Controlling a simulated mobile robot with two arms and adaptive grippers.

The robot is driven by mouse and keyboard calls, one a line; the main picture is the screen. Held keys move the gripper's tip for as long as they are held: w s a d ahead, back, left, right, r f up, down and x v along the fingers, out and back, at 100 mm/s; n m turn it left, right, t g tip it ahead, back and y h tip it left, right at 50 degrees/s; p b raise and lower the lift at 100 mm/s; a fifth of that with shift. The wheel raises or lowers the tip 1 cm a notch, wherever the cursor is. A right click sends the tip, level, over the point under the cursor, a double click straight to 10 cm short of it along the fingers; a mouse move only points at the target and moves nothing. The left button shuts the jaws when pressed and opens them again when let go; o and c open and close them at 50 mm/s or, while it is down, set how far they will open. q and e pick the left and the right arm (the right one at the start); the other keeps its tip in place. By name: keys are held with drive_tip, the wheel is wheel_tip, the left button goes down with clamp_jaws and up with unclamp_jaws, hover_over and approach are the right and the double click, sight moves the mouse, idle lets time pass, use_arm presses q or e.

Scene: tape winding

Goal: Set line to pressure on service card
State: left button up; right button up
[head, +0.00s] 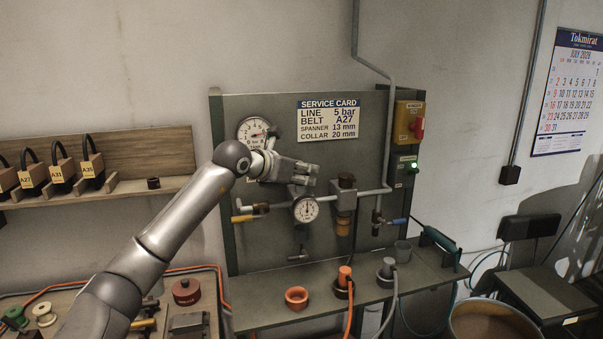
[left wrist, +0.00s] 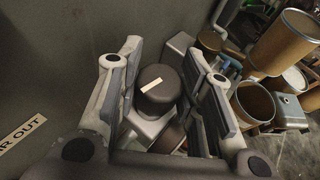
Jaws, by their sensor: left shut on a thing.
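The service card (head: 328,120) on the panel reads LINE 5 bar, BELT A27, SPANNER 13 mm, COLLAR 20 mm. A large round gauge (head: 254,131) is left of it, partly covered by my arm. A small gauge (head: 305,208) sits lower on the pipe; its reading is too small to tell. My left gripper (head: 303,173) is just above the small gauge. In the left wrist view its fingers are on either side of a dark round knob (left wrist: 158,84) with a pale mark, and it is shut on that knob. The gripper hides the knob in the head view.
A brown-capped unit (head: 346,198) stands right of the small gauge. A yellow-handled valve (head: 243,218) is to the left. A yellow box with a red switch (head: 409,122) is at upper right. The shelf (head: 262,316) below carries an orange cup (head: 297,297) and hose fittings.

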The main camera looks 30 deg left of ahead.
use_arm(q)
drive_tip(key=shift+m+g+h+p, duration=0.5)
drive_tip(key=shift+m+h+p, duration=0.5)
drive_tip(key=shift+m+h, duration=0.8)
drive_tip(key=shift+m+g+h, duration=0.3)
drive_tip(key=shift+m+h, duration=0.1)
drive_tip(key=shift+h, duration=0.2)
drive_tip(key=shift+f, duration=0.1)
drive_tip(key=o, duration=1)
drive_tip(key=shift+o, duration=0.2)
